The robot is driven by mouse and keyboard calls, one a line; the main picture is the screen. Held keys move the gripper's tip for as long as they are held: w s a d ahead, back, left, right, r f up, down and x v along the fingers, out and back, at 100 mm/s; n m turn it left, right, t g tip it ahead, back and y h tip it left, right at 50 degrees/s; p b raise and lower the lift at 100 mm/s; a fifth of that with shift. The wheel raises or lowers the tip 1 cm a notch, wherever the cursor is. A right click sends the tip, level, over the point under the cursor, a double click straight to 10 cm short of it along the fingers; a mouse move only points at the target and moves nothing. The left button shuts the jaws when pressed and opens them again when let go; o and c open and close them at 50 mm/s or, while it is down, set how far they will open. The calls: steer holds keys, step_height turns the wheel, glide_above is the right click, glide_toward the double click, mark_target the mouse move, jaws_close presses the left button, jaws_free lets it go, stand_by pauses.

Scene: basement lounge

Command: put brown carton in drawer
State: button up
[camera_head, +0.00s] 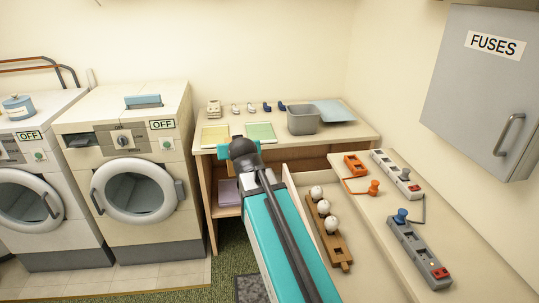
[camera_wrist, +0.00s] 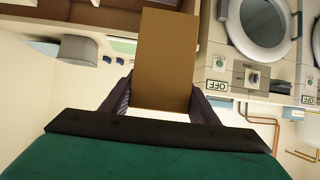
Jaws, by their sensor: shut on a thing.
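The brown carton (camera_wrist: 165,60) is held upright in the picture between the two fingers of my gripper (camera_wrist: 163,98) in the wrist view. My gripper is shut on its sides. In the head view my gripper (camera_head: 243,150) is at the front edge of the table, and my arm hides the carton. A light, open, drawer-like space (camera_head: 294,200) shows to the right of my arm, below the tabletop. My arm covers part of it, so I cannot tell its full extent.
A wooden rack (camera_head: 328,236) with white balls lies right of my arm. A side counter (camera_head: 395,245) carries power strips (camera_head: 419,254). The table (camera_head: 365,131) holds a grey bin (camera_head: 303,120) and coloured sheets. Washing machines (camera_head: 135,160) stand left; a fuse box (camera_head: 487,90) hangs right.

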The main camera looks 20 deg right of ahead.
steer(key=a+r+n+y, duration=0.2)
steer(key=a, duration=0.6)
steer(key=shift+w+r, duration=0.25)
steer(key=shift+r, duration=0.15)
steer(key=shift+s, duration=0.15)
